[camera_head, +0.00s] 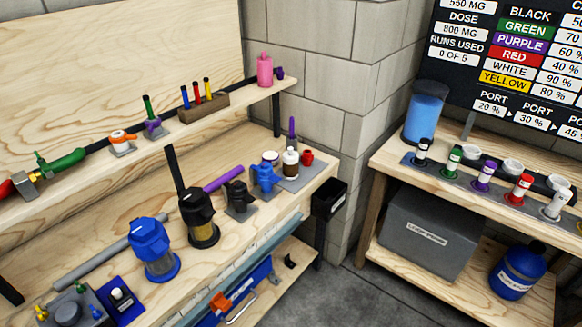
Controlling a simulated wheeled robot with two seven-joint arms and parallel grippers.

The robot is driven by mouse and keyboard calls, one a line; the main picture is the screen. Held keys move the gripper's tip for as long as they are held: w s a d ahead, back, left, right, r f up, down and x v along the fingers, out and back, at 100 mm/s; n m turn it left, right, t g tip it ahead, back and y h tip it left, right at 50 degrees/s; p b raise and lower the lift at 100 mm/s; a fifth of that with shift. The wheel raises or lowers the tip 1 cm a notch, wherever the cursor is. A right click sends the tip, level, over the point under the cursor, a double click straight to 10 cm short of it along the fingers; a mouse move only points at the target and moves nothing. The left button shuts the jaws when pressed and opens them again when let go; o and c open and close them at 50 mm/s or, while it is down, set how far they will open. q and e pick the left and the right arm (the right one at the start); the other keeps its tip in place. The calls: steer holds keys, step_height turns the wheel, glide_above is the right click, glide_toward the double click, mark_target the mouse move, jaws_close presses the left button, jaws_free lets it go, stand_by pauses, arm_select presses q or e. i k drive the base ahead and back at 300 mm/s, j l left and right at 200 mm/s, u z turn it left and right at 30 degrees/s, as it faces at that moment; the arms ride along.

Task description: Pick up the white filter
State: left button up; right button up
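The white filter (558,204) stands upright in a row of small coloured filters on the right bench, near the right edge of the picture. It is a small white cylinder with a darker base. The red filter (519,190) stands to its left. A yellow one is cut off at the picture's right edge. Neither of my grippers shows in the head view.
The row also holds black (422,150), green (452,162) and purple (484,176) filters. A blue cylinder (426,113) stands at the bench's left end. A grey box (428,234) and blue jug (517,272) sit below. The left workbench (108,273) is crowded.

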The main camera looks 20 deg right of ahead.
mark_target(290, 160)
steer(key=i+l, duration=0.2)
steer(key=l, duration=0.15)
steer(key=i+l, duration=0.2)
steer(key=l, duration=0.15)
steer(key=i+l, duration=0.2)
steer(key=l, duration=0.2)
steer(key=i+l, duration=0.2)
steer(key=l, duration=0.15)
